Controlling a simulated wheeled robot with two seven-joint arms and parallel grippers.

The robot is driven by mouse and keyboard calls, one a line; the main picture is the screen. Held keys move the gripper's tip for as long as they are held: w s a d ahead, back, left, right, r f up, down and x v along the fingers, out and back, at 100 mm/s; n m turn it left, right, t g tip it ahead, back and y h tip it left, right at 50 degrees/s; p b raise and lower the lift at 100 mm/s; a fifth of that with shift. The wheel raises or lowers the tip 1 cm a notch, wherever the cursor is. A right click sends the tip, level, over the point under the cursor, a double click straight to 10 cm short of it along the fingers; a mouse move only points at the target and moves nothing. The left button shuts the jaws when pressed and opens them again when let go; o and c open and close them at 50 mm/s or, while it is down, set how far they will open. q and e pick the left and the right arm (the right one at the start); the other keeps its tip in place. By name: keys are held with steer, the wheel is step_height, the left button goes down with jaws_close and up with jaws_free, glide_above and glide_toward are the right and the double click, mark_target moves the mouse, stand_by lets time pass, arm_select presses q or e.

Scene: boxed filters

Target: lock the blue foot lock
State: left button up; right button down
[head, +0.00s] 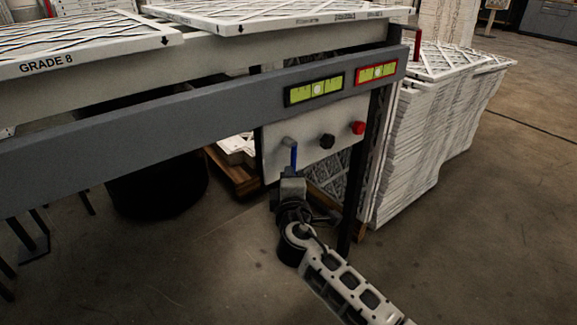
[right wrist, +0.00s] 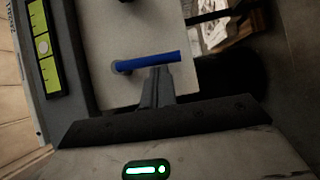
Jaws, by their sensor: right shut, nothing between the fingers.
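The blue foot lock is a blue lever (head: 294,156) on a light panel (head: 310,160) under the table's grey rail. In the head view it hangs down from a grey round pivot (head: 289,141). It also shows in the right wrist view as a blue bar (right wrist: 150,62) lying across the picture, its pivot end at left. My right gripper (head: 292,178) is shut and empty, just below the lever. In the right wrist view its fingertips (right wrist: 158,72) are right at the lever's side; I cannot tell whether they touch it. My left gripper is not in view.
A black knob (head: 327,141) and a red knob (head: 358,128) sit right of the lever. Two green level gauges, one black-framed (head: 315,89) and one red-framed (head: 377,72), are on the rail (head: 200,112). Stacked filters (head: 425,150) stand at right. Floor in front is clear.

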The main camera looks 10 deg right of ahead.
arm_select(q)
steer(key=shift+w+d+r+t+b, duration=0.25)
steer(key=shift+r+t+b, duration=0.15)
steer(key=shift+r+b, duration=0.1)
arm_select(e)
steer(key=shift+w+d+f+n, duration=0.1)
steer(key=shift+d+n, duration=0.1)
steer(key=shift+n, duration=0.1)
arm_select(q)
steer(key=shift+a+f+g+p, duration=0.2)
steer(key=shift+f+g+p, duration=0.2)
steer(key=shift+p, duration=0.35)
arm_select(e)
steer(key=s+a, duration=0.2)
steer(key=s, duration=1)
steer(key=shift+a+f, duration=0.15)
steer(key=shift+w, duration=0.1)
